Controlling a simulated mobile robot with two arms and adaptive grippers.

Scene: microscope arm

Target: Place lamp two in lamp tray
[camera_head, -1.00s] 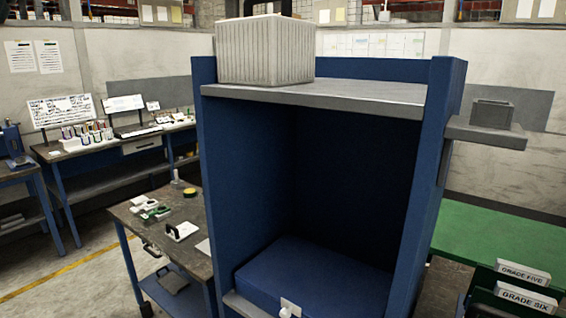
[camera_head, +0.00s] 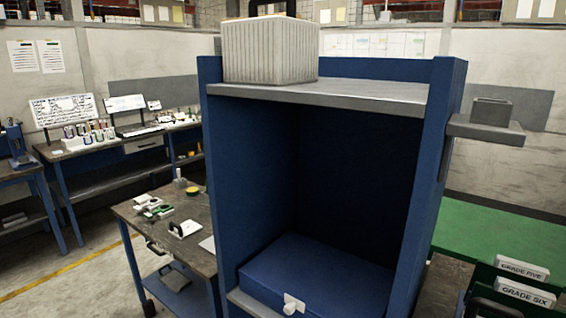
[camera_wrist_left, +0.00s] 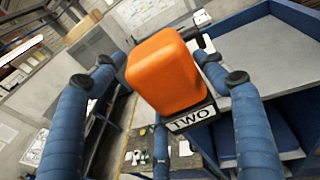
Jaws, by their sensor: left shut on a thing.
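Lamp two, an orange rounded block (camera_wrist_left: 165,72) with a dark base and a white label reading TWO (camera_wrist_left: 192,118), is in the left wrist view. My left gripper (camera_wrist_left: 162,78) is shut on it, with its blue fingers on either side. The lamp is tilted in this view. Neither gripper shows clearly in the head view. No tray is labelled as the lamp tray. A small grey open-topped box (camera_head: 491,111) stands on a side shelf (camera_head: 485,133) right of the blue cabinet, and I cannot tell if it is that tray.
The tall blue cabinet (camera_head: 443,150) fills the middle, with a ribbed pale box (camera_head: 270,52) on its grey top shelf (camera_head: 370,91). The rest of that shelf is bare. A workbench (camera_head: 207,212) with small parts stands left. A green surface (camera_head: 500,230) and GRADE signs (camera_head: 522,269) are right.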

